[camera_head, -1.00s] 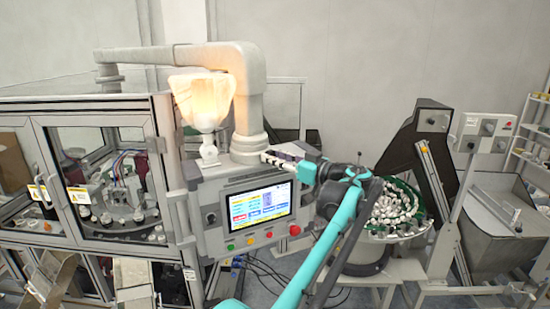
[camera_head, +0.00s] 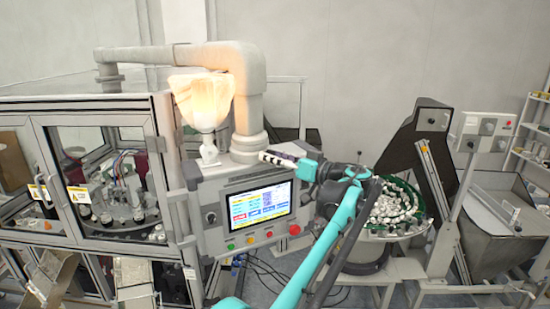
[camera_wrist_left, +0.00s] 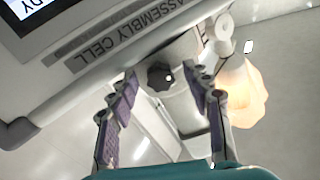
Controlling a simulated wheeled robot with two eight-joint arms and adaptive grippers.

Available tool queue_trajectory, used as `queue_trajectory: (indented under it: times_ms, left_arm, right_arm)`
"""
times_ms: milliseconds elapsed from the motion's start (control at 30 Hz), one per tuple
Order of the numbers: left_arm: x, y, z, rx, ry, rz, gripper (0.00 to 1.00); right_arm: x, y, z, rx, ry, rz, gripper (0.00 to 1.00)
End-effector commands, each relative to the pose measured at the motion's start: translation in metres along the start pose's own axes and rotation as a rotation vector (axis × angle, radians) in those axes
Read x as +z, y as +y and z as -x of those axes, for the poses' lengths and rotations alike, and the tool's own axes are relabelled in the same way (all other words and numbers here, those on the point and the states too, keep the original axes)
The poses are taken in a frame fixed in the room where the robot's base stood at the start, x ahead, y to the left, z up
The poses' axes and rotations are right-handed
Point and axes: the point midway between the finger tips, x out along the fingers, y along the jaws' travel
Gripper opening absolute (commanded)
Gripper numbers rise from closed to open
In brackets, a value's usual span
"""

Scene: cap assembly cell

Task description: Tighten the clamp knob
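The clamp knob (camera_wrist_left: 159,76) is a dark, lobed knob below the ASSEMBLY CELL panel edge in the left wrist view. My left gripper (camera_wrist_left: 163,78) is open, with one purple-padded finger on each side of the knob. The knob appears centred in the gap, with space to both fingers; how deep it sits between them is unclear. In the head view, my left gripper (camera_head: 264,156) is at the upper right corner of the control panel (camera_head: 213,192), by the base of the grey pipe. I cannot make out the knob there. My right gripper is out of view.
A glowing lamp (camera_head: 203,100) stands above the panel, left of my gripper; it also shows in the wrist view (camera_wrist_left: 240,90). The grey pipe (camera_head: 248,95) rises behind the gripper. A bowl of white caps (camera_head: 396,205) stands at right. A glazed machine enclosure (camera_head: 105,180) is at left.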

Motion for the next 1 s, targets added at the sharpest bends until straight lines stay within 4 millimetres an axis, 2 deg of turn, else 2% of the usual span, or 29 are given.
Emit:
queue_trajectory:
  times_ms: [233, 333, 800, 1000]
  left_arm:
    - [0.0, 0.0, 0.002, 0.0, 0.0, 0.001, 0.49]
    - [0.0, 0.001, 0.01, 0.001, 0.0, 0.001, 0.49]
    - [0.0, 0.001, 0.103, 0.003, 0.0, 0.0, 0.49]
    - [0.0, 0.001, 0.119, 0.001, 0.0, 0.0, 0.49]
  right_arm:
    - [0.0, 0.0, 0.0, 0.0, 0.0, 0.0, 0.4]
    - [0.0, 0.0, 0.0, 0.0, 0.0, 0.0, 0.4]
    - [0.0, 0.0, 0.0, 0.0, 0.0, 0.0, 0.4]
    - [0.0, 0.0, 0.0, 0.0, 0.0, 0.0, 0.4]
